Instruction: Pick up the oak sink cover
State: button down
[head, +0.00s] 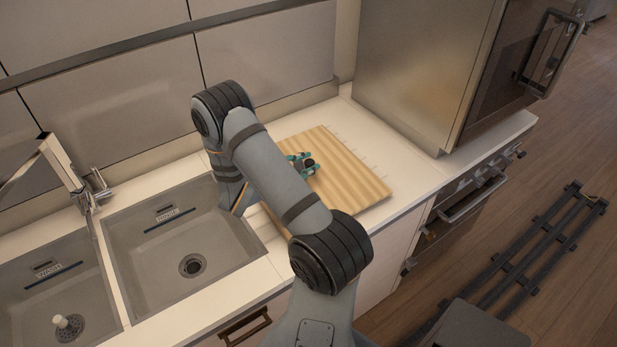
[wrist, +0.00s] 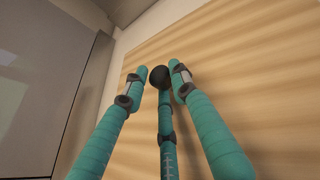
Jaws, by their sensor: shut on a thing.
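The oak sink cover (head: 347,177) is a pale striped wooden board with a dark round knob (head: 309,163). It appears flat at the counter surface, right of the sinks; I cannot tell whether there is a small gap under it. My gripper (head: 302,164), with teal fingers, is over the board and shut on the knob. In the wrist view, the fingers (wrist: 157,72) close around the black knob (wrist: 160,78), with the wood (wrist: 250,75) filling the right side. My arm hides the board's left and near part in the head view.
The rinse sink (head: 160,262) and wash sink (head: 35,290) are open at the left, with a faucet (head: 68,172) behind them. A tall steel appliance (head: 415,70) stands behind and right of the board. Wall panels (head: 265,45) run along the back.

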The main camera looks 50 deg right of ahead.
jog(key=shift+r, duration=0.25)
dwell(0.7)
